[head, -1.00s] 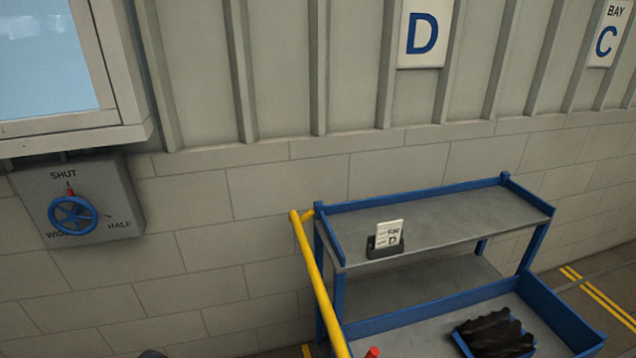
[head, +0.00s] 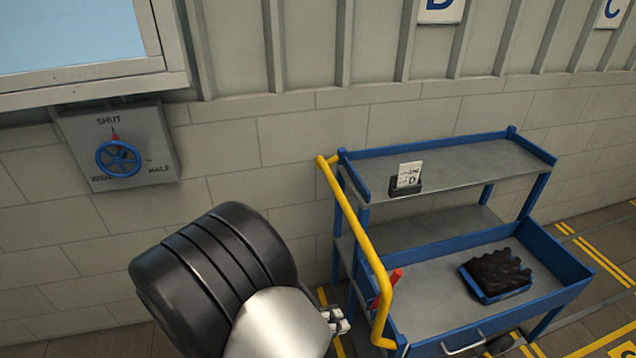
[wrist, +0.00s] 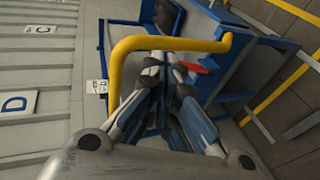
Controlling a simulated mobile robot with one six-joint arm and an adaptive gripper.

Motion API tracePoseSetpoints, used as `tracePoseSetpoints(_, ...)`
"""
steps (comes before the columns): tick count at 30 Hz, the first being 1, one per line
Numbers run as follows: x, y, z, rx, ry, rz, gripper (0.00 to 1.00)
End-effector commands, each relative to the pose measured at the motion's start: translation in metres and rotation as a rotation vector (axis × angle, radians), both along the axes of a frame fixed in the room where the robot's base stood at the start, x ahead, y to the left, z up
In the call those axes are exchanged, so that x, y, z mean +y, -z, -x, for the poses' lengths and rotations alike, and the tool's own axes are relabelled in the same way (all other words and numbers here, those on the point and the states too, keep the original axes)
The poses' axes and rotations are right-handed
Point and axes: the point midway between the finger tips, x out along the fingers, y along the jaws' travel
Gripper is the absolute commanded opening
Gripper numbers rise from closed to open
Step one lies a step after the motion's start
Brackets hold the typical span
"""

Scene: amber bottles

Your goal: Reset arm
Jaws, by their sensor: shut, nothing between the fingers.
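My gripper (wrist: 165,70) is shut and empty in the wrist view, its two fingers meeting near the tips. In that view the fingers overlap the yellow handle (wrist: 118,60) of the blue trolley. I cannot tell how far apart they are. In the head view my black and silver arm rises from the lower edge, left of the trolley. Its end is mostly hidden there.
The blue trolley (head: 450,165) stands by the wall, with a card holder (head: 406,180), a blue tray of dark items (head: 497,274) and a red object (head: 397,275). A blue wheel valve (head: 118,158) is on the wall at left. Open floor shows at right.

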Motion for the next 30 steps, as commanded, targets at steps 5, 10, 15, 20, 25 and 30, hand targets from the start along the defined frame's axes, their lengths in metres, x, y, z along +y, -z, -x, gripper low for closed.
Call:
tracePoseSetpoints(5,-0.047,-0.052,0.016,0.103,0.195,-0.156,0.0)
tracePoseSetpoints(10,-0.082,-0.092,0.045,0.193,0.326,-0.359,0.0)
tracePoseSetpoints(15,-0.105,-0.124,0.077,0.23,0.387,-0.593,0.0)
tracePoseSetpoints(20,-0.114,-0.15,0.105,0.21,0.377,-0.813,0.0)
tracePoseSetpoints(25,-0.116,-0.175,0.129,0.124,0.304,-1.018,0.0)
tracePoseSetpoints(30,-0.112,-0.194,0.142,0.018,0.207,-1.139,0.0)
